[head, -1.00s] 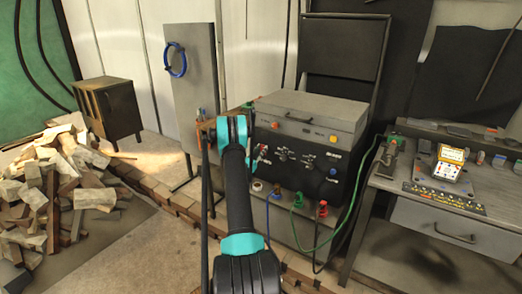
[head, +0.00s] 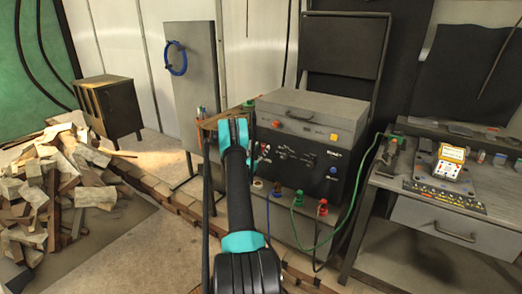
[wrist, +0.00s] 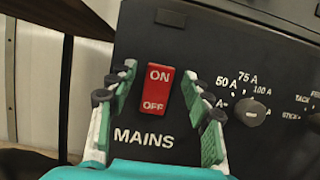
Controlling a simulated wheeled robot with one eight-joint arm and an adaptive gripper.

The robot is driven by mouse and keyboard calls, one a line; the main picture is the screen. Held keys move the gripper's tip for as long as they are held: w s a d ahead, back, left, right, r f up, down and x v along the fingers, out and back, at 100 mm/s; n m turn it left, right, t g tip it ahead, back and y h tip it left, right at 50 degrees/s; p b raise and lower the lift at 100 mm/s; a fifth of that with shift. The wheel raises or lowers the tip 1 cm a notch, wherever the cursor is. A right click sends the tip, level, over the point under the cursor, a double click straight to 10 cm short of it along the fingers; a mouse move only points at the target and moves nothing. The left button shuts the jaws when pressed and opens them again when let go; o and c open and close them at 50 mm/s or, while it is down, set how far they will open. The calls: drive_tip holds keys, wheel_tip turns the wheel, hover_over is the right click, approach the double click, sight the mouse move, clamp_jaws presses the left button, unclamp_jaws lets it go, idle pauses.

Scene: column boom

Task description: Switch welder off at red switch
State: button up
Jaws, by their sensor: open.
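The welder (head: 307,140) is a dark box with a grey lid, standing in the middle of the head view. In the wrist view its front panel (wrist: 195,60) carries a red rocker switch (wrist: 157,88) marked ON at the top and OFF at the bottom, with MAINS printed below. My gripper (wrist: 165,105) is open, with one finger on each side of the red switch and nothing between them but the switch in view. Whether the fingertips touch the panel I cannot tell.
A round amperage knob (wrist: 250,112) sits right of the switch. Green and red cable plugs (head: 298,199) stick out at the welder's lower front. A workbench (head: 400,200) with a yellow meter (head: 452,154) stands at the right. A woodpile (head: 60,180) lies at the left.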

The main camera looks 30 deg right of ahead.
wheel_tip(320, 180, up, 10)
drive_tip(key=shift+f, duration=0.1)
idle(0.4)
idle(0.5)
